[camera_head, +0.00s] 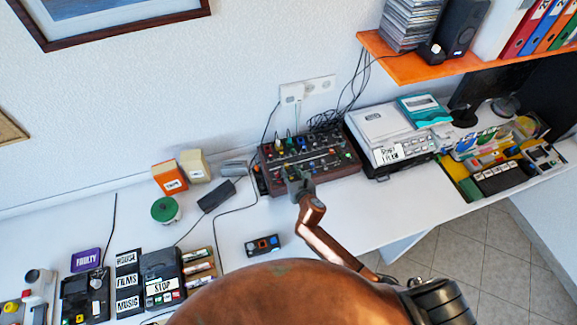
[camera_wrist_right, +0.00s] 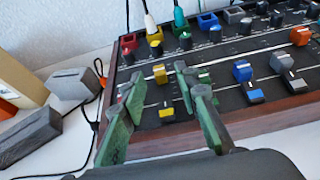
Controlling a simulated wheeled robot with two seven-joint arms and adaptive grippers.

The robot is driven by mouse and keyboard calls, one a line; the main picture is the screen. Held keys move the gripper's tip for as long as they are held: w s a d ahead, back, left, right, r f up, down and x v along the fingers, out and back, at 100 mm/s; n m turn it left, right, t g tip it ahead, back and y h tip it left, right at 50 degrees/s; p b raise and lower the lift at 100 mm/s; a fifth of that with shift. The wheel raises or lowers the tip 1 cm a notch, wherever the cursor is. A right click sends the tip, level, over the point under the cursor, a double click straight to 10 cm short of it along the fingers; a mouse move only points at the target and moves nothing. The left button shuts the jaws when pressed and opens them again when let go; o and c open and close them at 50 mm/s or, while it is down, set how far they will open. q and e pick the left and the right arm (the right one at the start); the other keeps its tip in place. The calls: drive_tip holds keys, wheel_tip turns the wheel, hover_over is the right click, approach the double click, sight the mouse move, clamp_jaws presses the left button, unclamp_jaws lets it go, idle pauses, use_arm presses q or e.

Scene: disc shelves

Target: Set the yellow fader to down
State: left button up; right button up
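The mixer (camera_head: 347,163) is a dark box with reddish-brown sides, standing against the wall. In the right wrist view, the yellow fader cap (camera_wrist_right: 160,74) sits toward the upper part of its track. A second yellow block (camera_wrist_right: 166,113) lies lower, near the panel's front edge. My right gripper (camera_wrist_right: 160,82) is open, with one green finger on each side of the yellow fader's track. No contact with the cap is visible. The right gripper (camera_head: 297,180) also shows in the head view over the mixer's front left part, hiding some controls. My left gripper is not in view.
Other faders beside it carry blue (camera_wrist_right: 243,70) and grey caps. Knobs and plugged cables stand behind. Grey blocks and cables lie left of the mixer. A white-topped device (camera_head: 380,122) stands close on its right. The desk in front is mostly clear.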

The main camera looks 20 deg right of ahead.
sight(287, 165)
drive_tip(key=x, duration=0.2)
drive_tip(key=shift+w+a+f, duration=0.15)
drive_tip(key=shift+w+f, duration=0.1)
drive_tip(key=shift+w+b, duration=0.3)
drive_tip(key=shift+w+f, duration=0.1)
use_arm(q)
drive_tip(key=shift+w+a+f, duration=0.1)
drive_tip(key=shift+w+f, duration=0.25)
use_arm(e)
clamp_jaws()
